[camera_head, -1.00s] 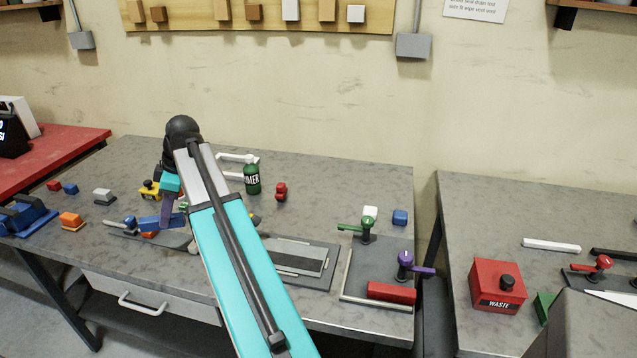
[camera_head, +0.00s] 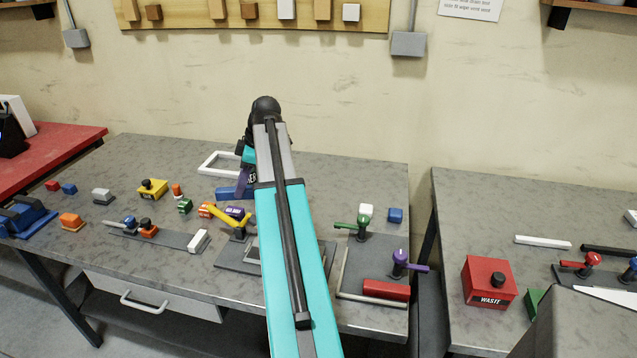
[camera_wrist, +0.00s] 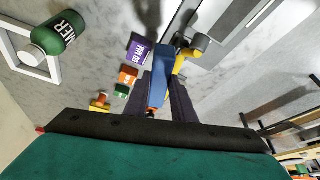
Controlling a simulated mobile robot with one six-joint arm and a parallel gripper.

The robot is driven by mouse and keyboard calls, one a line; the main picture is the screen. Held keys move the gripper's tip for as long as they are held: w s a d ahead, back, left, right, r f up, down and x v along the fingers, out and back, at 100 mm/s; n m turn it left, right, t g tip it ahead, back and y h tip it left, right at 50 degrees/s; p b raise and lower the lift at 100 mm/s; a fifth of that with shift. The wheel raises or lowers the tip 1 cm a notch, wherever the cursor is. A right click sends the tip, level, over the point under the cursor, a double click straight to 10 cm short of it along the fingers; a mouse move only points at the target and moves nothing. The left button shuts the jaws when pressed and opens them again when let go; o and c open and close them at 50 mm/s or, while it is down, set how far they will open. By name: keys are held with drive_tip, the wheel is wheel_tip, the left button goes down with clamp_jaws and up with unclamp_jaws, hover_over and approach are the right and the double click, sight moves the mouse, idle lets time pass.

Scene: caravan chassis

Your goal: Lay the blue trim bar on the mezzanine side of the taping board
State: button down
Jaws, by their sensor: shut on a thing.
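The blue trim bar (camera_head: 228,193) is in my gripper (camera_head: 243,187), above the middle of the grey table. In the wrist view the bar (camera_wrist: 161,72) runs lengthwise between the dark fingers of my gripper (camera_wrist: 168,88), which are shut on it. One grey board (camera_head: 230,258) carries a yellow clamp (camera_head: 234,222) and is partly hidden by my arm. Another grey board (camera_head: 350,281) carries a green clamp (camera_head: 362,225), a purple clamp (camera_head: 400,262) and a red bar (camera_head: 387,290). I cannot tell which is the taping board or which side is the mezzanine side.
A purple block (camera_wrist: 138,50), an orange block (camera_wrist: 127,75) and a green block (camera_wrist: 121,90) lie close to the held bar. A red waste box (camera_head: 490,284) sits on the right table.

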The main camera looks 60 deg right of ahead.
drive_tip(key=s+d+f+m+h+p, duration=0.1)
drive_tip(key=s+d+f+m+p, duration=0.1)
drive_tip(key=s+d, duration=1.3)
drive_tip(key=shift+s+d+f+m+t, duration=0.25)
drive_tip(key=shift+s+f+m+t, duration=0.15)
drive_tip(key=shift+s+f+m, duration=0.5)
drive_tip(key=shift+s+r, duration=0.1)
drive_tip(key=shift+s, duration=0.05)
drive_tip(key=shift+f+b, duration=1.85)
drive_tip(key=shift+f, duration=2)
drive_tip(key=c, duration=1.4)
unclamp_jaws()
drive_tip(key=b+v, duration=0.3)
drive_tip(key=v, duration=1.1)
drive_tip(key=shift+a, duration=0.15)
